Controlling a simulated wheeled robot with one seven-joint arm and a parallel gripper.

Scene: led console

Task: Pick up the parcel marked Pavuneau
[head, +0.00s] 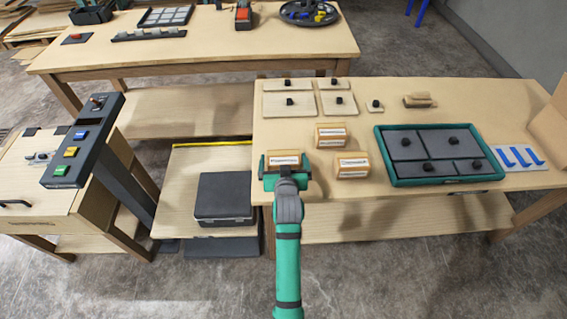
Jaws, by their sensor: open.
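Three small brown parcels with white labels stand on the right-hand wooden table (228,98). One parcel (284,159) is at the near left edge, a second parcel (331,136) is behind and to its right, and a third parcel (352,165) is at the right. The label print is too small to read, so I cannot tell which is marked Pavuneau. My gripper (285,166) is open at the near-left parcel, with a teal jaw on its left and right sides. I cannot tell whether they touch it. My wrist hides the parcel's lower part.
A teal tray (382,160) with dark knobbed panels lies right of the parcels. Knobbed wooden boards (287,104) lie behind them. A console (80,145) with coloured buttons stands left, and a dark case (225,198) sits lower between.

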